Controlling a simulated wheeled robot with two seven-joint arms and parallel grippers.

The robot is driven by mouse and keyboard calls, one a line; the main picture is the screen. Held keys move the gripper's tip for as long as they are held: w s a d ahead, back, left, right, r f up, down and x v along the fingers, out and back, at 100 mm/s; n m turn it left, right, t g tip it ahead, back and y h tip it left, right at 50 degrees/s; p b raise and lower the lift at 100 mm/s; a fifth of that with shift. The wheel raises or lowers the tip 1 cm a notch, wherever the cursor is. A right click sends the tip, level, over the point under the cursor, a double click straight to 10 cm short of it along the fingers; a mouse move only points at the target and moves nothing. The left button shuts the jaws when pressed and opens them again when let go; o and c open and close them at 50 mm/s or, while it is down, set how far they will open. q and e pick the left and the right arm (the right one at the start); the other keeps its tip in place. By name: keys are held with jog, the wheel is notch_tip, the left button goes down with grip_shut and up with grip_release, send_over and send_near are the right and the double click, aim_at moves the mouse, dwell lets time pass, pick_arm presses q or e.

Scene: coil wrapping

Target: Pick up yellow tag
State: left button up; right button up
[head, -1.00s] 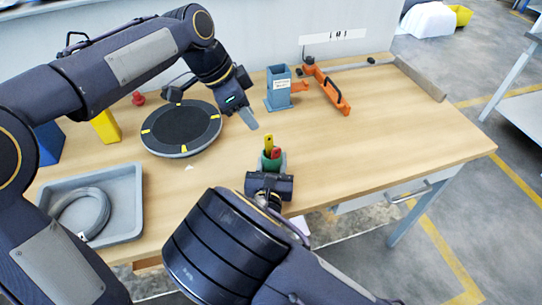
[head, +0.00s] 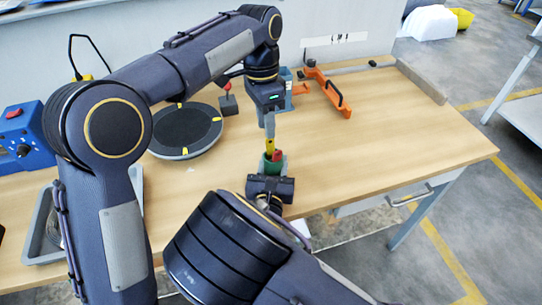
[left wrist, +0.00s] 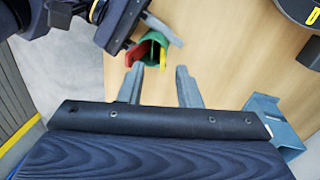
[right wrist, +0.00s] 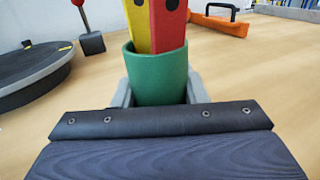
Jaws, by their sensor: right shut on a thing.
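The yellow tag (head: 269,145) stands upright in a green cup (head: 279,166), beside a red tag (head: 277,155). In the right wrist view the yellow tag (right wrist: 139,26) is left of the red tag (right wrist: 168,26), and both rise out of the cup (right wrist: 160,76). My right gripper (right wrist: 160,92) is shut on the cup, one finger on each side. My left gripper (head: 270,134) points down just above the yellow tag. In the left wrist view its fingers (left wrist: 160,69) are apart, with the cup (left wrist: 153,52) beyond the tips. Contact with the tag cannot be told.
A round black turntable (head: 187,131) with yellow marks lies left of the cup. An orange clamp-like tool (head: 329,91) lies at the back right. A blue holder (left wrist: 272,118) stands near the left gripper. The table's right side (head: 400,140) is clear.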

pick_arm(q)
send_over(271, 157)
jog(key=w, duration=0.1)
notch_tip(271, 157, down, 6)
jog(key=shift+a+r, duration=0.15)
jog(key=shift+r, duration=0.05)
jog(key=shift+c, duration=0.3)
grip_shut()
